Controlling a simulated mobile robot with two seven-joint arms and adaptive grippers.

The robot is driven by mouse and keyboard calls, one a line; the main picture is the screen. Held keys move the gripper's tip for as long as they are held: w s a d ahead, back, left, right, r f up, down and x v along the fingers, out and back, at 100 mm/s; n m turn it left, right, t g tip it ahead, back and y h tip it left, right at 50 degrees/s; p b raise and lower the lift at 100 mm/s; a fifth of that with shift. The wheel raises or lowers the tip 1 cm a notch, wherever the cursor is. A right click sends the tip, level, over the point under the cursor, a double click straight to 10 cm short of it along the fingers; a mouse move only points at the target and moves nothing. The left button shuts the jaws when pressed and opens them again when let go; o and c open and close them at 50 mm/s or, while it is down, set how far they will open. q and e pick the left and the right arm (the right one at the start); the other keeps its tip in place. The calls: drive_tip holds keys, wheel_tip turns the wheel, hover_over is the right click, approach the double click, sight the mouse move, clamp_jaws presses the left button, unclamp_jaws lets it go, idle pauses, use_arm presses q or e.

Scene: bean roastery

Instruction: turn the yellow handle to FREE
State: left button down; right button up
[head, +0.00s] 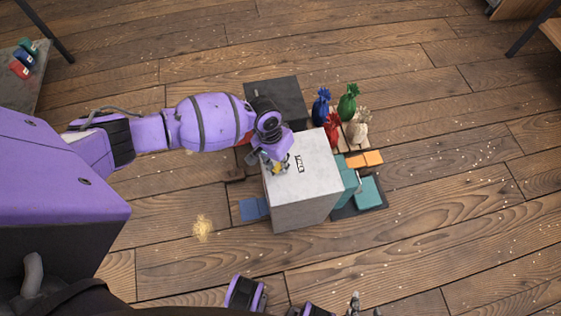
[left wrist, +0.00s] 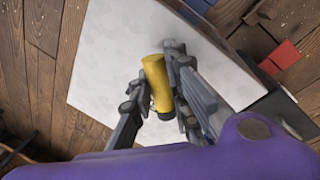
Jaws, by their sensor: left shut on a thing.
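The yellow handle (left wrist: 155,78) is a short rounded bar on the pale top of a grey box (head: 310,205). In the left wrist view it sits between the two fingers of my left gripper (left wrist: 160,100), which is shut on it. In the head view the left gripper (head: 275,165) covers most of the handle (head: 277,169), at the top's left side. A dark printed word (head: 299,163) is on the box top, too small to read surely. Part of my right gripper (head: 362,304) shows at the bottom edge; its jaws are mostly cut off.
Blue, green, red and beige tied bags (head: 347,89) stand behind the box. Orange blocks (head: 372,158) and teal blocks (head: 367,193) lie to its right, a blue piece (head: 254,208) to its left. A dark box (head: 283,97) stands behind. The floor in front is mostly clear.

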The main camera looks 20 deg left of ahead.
use_arm(q)
drive_tip(key=m, duration=0.4)
drive_tip(key=shift+w+m+g, duration=0.1)
drive_tip(key=shift+m+g, duration=0.2)
drive_tip(key=shift+g, duration=0.1)
drive_tip(key=m+y, duration=0.1)
drive_tip(key=m, duration=0.3)
drive_tip(key=shift+a+g, duration=0.1)
drive_tip(key=shift+g, duration=0.2)
drive_tip(key=shift+m, duration=0.4)
drive_tip(key=c, duration=1.6)
unclamp_jaws()
drive_tip(key=shift+c, duration=0.2)
wheel_tip(320, 180, up, 12)
drive_tip(key=w+a, duration=0.1)
drive_tip(key=w, duration=0.1)
drive_tip(key=shift+a, duration=0.15)
drive_tip(key=shift+w, duration=0.1)
